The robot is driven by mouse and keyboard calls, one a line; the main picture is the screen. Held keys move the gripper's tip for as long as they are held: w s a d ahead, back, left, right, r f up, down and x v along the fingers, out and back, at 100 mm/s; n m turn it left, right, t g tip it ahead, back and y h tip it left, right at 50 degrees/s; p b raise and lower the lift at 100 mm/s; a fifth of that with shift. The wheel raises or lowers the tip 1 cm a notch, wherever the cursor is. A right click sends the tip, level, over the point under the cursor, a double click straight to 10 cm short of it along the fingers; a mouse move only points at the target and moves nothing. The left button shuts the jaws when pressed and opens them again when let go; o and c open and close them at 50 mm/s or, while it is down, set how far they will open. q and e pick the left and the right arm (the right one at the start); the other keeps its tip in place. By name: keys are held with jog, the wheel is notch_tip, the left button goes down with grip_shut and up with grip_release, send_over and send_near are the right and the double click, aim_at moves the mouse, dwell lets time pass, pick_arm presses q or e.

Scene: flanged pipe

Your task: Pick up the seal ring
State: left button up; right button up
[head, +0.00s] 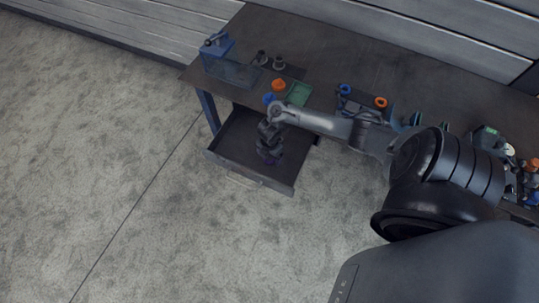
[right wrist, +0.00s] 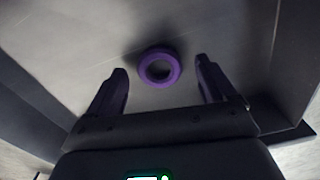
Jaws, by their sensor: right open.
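A purple seal ring (right wrist: 173,74) lies flat on the floor of the open drawer in the right wrist view, ahead of my fingertips and roughly centred between them. My right gripper (right wrist: 160,80) is open, with one finger on each side and nothing held. In the head view my right gripper (head: 269,157) reaches down into the open drawer (head: 230,145). A small purple patch shows by its fingers there, too small to tell as ring or finger. My left gripper is not in view.
The drawer walls stand close around my right gripper. On the table (head: 330,50) above are an orange part (head: 279,85), a green tray (head: 299,93), a blue vise (head: 217,45) and blue and orange rings. The floor in front is clear.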

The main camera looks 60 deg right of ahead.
aim_at(269, 158)
jog(key=shift+f, duration=0.3)
jog(key=c, duration=1.1)
notch_tip(269, 158, up, 5)
jog(key=shift+f+p, duration=0.2)
jog(key=shift+p, duration=0.75)
jog(key=s+d+r+p, duration=0.1)
jog(key=s+d+r, duration=0.1)
jog(key=s+r, duration=0.1)
jog(key=s+d+r+p, duration=0.2)
jog(key=s+r, duration=0.1)
jog(key=s+d+r+p, duration=0.1)
jog(key=s+r+p, duration=0.1)
jog(key=s+r, duration=0.1)
jog(key=shift+s+d+r, duration=0.1)
jog(key=shift+s+d, duration=0.3)
jog(key=shift+s, duration=0.1)
